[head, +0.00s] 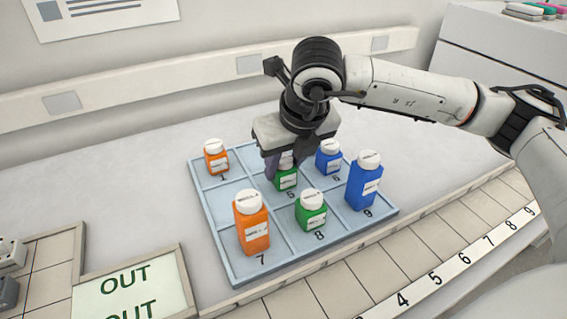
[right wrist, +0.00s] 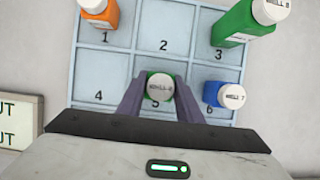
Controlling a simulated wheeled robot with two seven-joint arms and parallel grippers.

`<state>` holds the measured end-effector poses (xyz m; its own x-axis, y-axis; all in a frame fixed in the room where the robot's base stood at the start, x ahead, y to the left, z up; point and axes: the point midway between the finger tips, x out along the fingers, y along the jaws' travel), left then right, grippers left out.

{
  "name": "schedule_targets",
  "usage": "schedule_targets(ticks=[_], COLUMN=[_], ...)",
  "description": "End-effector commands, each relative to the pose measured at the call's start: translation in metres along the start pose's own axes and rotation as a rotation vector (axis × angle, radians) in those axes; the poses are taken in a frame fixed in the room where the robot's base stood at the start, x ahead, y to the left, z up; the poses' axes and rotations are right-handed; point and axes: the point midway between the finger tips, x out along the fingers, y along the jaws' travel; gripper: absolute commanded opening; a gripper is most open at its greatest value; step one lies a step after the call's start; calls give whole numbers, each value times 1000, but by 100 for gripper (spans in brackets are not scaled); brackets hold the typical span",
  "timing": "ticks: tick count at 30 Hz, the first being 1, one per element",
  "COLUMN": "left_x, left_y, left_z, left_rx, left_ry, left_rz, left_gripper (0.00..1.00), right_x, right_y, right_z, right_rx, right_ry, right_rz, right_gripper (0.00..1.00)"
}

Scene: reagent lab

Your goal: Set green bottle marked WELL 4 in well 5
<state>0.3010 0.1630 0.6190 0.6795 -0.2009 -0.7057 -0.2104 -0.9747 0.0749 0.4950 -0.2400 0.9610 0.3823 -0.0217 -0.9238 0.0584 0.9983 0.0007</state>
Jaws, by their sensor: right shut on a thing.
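My right gripper (head: 285,165) points down over well 5 of the pale blue tray (head: 213,210) and is shut on a small green bottle (head: 286,180). The bottle is upright, its base at or just above the floor of well 5; I cannot tell if it touches. In the right wrist view its white cap (right wrist: 160,86) sits between the fingers (right wrist: 160,95), just behind the printed 5. The cap's writing starts with WELL; the number is too blurred to be sure of. Another small green bottle (head: 311,212) stands in well 8. My left gripper is not in view.
Orange bottles stand in well 1 (head: 215,158) and well 7 (head: 252,226). Blue bottles stand in well 6 (head: 328,158) and well 9 (head: 364,184). A taller green bottle (right wrist: 237,26) is in well 3. Wells 2 and 4 are empty. An OUT sign (head: 128,290) lies front left.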

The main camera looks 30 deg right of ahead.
Motion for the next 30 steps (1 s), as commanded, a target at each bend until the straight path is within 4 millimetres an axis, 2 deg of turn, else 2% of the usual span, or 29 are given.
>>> schedule_targets(ticks=[1,2,5,17,20,30], left_x=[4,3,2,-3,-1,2], left_y=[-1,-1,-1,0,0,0], left_z=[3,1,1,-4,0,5], left_rx=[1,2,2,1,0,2], left_ry=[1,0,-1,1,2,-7], left_rz=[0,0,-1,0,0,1], left_gripper=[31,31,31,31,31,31], right_x=[4,2,2,-4,-18,-91], right_y=[0,0,0,0,1,1], right_z=[-2,-1,-1,1,1,1], right_rx=[0,0,0,0,-1,-3], right_ry=[0,0,0,0,-4,-4], right_rz=[0,0,0,0,2,2], right_gripper=[10,35,51,51,51,51])
